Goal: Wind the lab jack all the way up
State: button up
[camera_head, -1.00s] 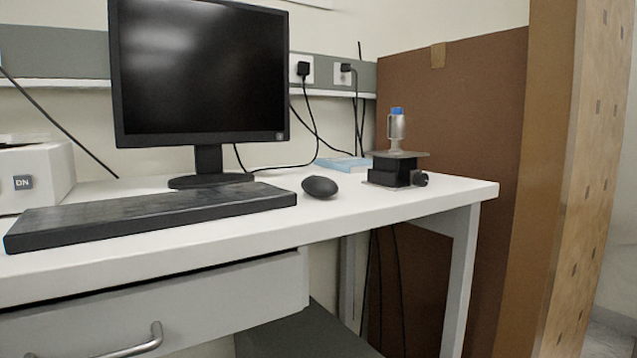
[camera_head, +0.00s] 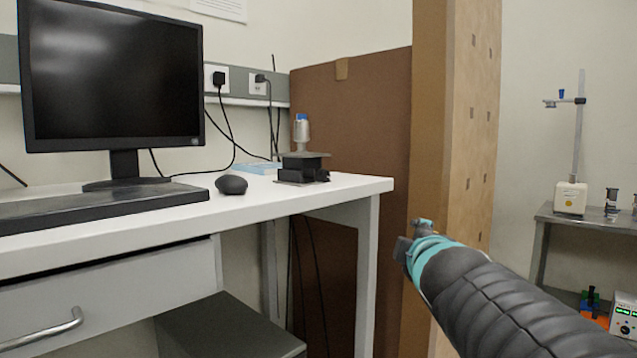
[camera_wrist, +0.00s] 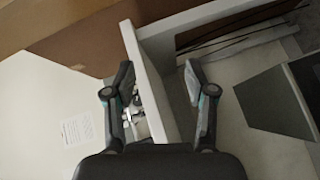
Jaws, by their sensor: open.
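The lab jack (camera_head: 301,168) stands on the right end of the white desk (camera_head: 345,188) in the head view. It is dark, with a flat top plate, and looks low. A small metal vessel with a blue top (camera_head: 302,130) stands upright on its plate. A dark knob (camera_head: 322,175) shows at the jack's right side. My gripper (camera_head: 412,240) is right of the desk and lower than the jack, well apart from it. In the wrist view my gripper (camera_wrist: 160,85) has its two fingers spread with nothing held between them.
A monitor (camera_head: 115,75), keyboard (camera_head: 95,205) and mouse (camera_head: 231,184) are on the desk. A brown panel (camera_head: 350,130) and wooden post (camera_head: 455,130) stand beyond. A side table (camera_head: 600,222) with lab gear is at the right.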

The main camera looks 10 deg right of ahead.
jog(key=w+r+n+t+y+b, duration=0.1)
jog(key=w+r+n+t+y, duration=0.5)
jog(key=r+n, duration=0.65)
jog(key=n+g+y, duration=0.7)
jog(key=n+y, duration=0.2)
jog(key=n, duration=1.3)
send_near(326, 176)
jog(key=x, duration=0.9)
jog(key=shift+w+a+b, duration=0.15)
jog(key=shift+w+b, duration=0.15)
jog(key=shift+b, duration=0.05)
